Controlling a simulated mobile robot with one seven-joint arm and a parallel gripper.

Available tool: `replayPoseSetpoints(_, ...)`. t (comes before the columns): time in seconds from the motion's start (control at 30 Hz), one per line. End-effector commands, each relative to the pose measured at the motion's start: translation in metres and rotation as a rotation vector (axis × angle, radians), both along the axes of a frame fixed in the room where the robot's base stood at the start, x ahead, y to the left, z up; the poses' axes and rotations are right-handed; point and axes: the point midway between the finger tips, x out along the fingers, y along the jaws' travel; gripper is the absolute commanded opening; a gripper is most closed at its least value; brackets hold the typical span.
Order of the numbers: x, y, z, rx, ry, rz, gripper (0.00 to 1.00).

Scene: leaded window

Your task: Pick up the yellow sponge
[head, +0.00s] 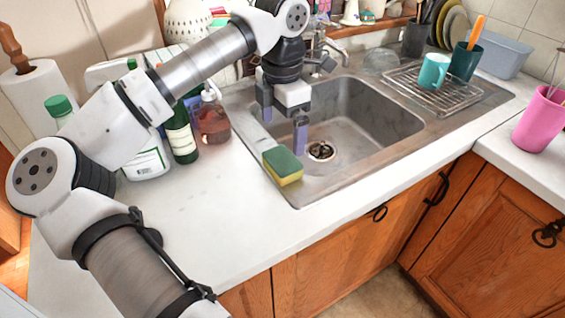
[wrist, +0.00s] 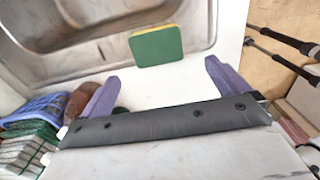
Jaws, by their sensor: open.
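The yellow sponge (head: 284,168) has a green top and a yellow side. It lies at the left front rim of the sink, partly over the basin edge. In the wrist view the sponge (wrist: 157,46) shows its green face, with a thin yellow edge, beyond the fingertips. My gripper (head: 283,118) is open and empty above the left side of the sink, apart from the sponge. In the wrist view the two purple fingers of my gripper (wrist: 160,78) are spread wide, with bare white surface between them.
The steel sink (head: 375,112) has an open basin beside the sponge. A green bottle (head: 181,138) and a reddish soap bottle (head: 212,122) stand left of it. A drying rack (head: 440,95) holds a teal mug (head: 434,70). The front counter is clear.

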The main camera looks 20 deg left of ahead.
Motion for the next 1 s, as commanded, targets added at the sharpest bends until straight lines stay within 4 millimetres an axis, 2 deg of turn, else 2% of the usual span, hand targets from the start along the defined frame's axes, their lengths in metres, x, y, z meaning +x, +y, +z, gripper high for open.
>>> replayPoseSetpoints(0.1,-0.001,0.000,-0.022,-0.004,0.002,-0.002,1.00)
replayPoseSetpoints(0.2,0.000,0.000,-0.036,-0.003,0.001,-0.001,1.00)
replayPoseSetpoints(0.47,0.002,0.000,-0.055,-0.004,-0.001,-0.001,1.00)
replayPoseSetpoints(0.7,0.005,0.002,-0.090,-0.003,0.001,-0.001,1.00)
replayPoseSetpoints(1.0,0.005,0.002,-0.098,-0.001,-0.002,-0.001,1.00)
